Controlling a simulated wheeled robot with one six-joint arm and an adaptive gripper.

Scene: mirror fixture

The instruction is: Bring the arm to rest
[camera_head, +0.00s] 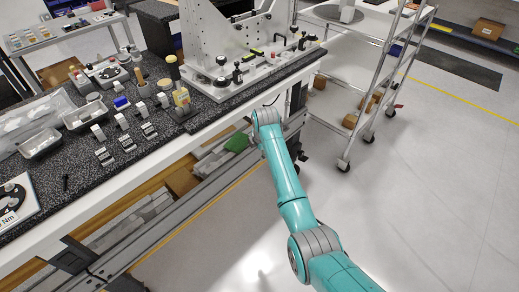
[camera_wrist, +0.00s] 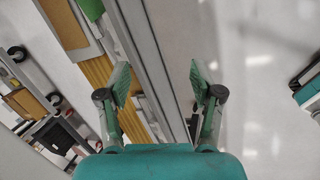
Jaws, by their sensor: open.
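My gripper (camera_wrist: 159,82) shows in the wrist view with its two fingers spread apart and nothing between them. Beyond the fingers are a grey rail and the pale floor. In the head view my teal arm reaches up from the bottom right to the front edge of the workbench (camera_head: 90,207). The gripper itself cannot be made out in the head view. The grey mirror fixture (camera_head: 208,45) stands upright on the bench's dark speckled top, above and left of the arm.
Small parts, trays and tools cover the bench top. A wire shelf cart (camera_head: 382,73) with cardboard boxes stands at the upper right. A green item (camera_head: 237,142) lies on the shelf under the bench. The floor (camera_head: 430,190) right of my arm is clear.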

